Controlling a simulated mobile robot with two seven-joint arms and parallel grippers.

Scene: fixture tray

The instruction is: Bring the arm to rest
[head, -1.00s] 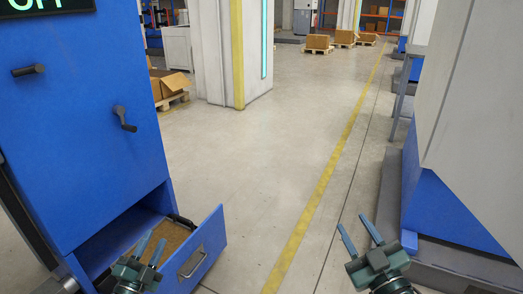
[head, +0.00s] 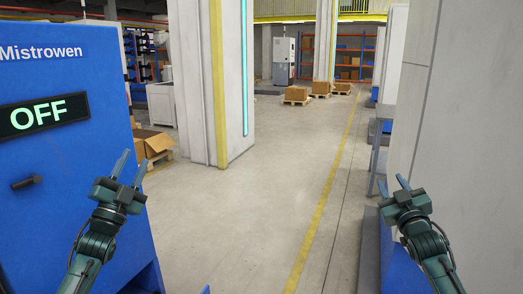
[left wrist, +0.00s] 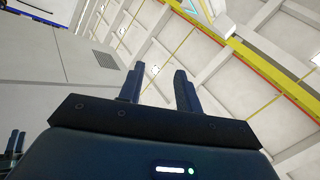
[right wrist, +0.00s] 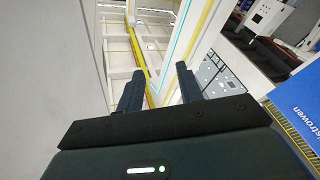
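My left gripper (head: 129,170) is raised in front of the blue machine (head: 60,150) at the left of the head view. Its fingers point up and stand apart with nothing between them; the left wrist view shows the same open fingers (left wrist: 158,88) against the ceiling. My right gripper (head: 394,186) is raised at the right of the head view, near the pale wall of a cabinet. Its fingers are apart and empty, also in the right wrist view (right wrist: 158,90). The machine's display (head: 43,115) reads OFF.
A pale cabinet (head: 465,120) stands close at the right. A white pillar (head: 190,80) with a yellow edge stands beyond the machine. An open cardboard box (head: 153,146) sits behind the machine. The floor (head: 250,210) between is clear, with a yellow line.

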